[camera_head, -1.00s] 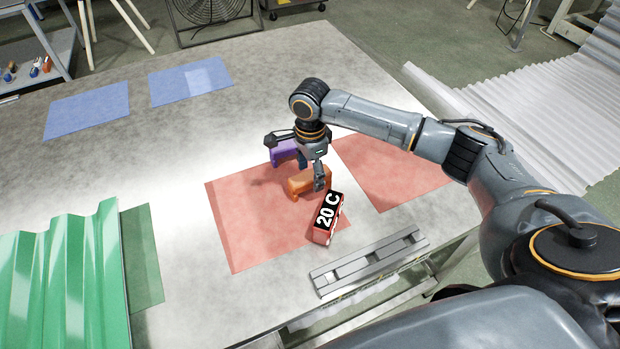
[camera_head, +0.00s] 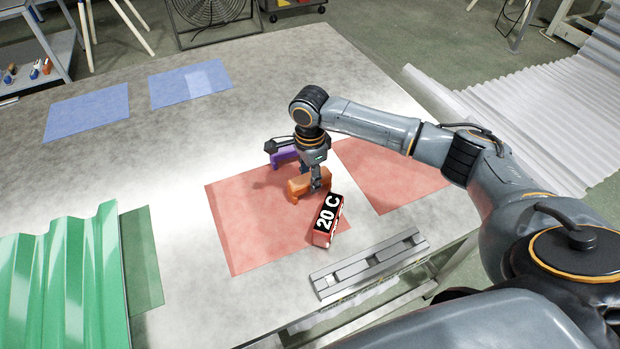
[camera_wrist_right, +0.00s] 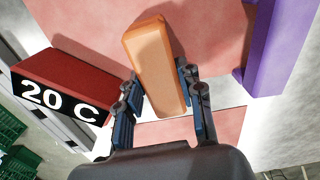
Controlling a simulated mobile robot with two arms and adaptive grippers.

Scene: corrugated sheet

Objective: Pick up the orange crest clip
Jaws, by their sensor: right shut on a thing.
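The orange crest clip (camera_head: 302,185) stands on the left red mat (camera_head: 240,235) on the grey table. In the right wrist view the clip (camera_wrist_right: 155,65) lies between the two fingers of my right gripper (camera_wrist_right: 163,95). My right gripper (camera_head: 316,186) points down over the clip in the head view and is shut on it. The clip still appears to be at the mat, and I cannot tell whether it is clear of the surface. My left gripper is not in view.
A purple clip (camera_head: 284,157) stands just behind the orange one. A red block marked "20 C" (camera_head: 328,220) lies close in front, to the right. A grey slotted rail (camera_head: 368,264) is at the near table edge. Green corrugated sheet (camera_head: 60,275) lies at left.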

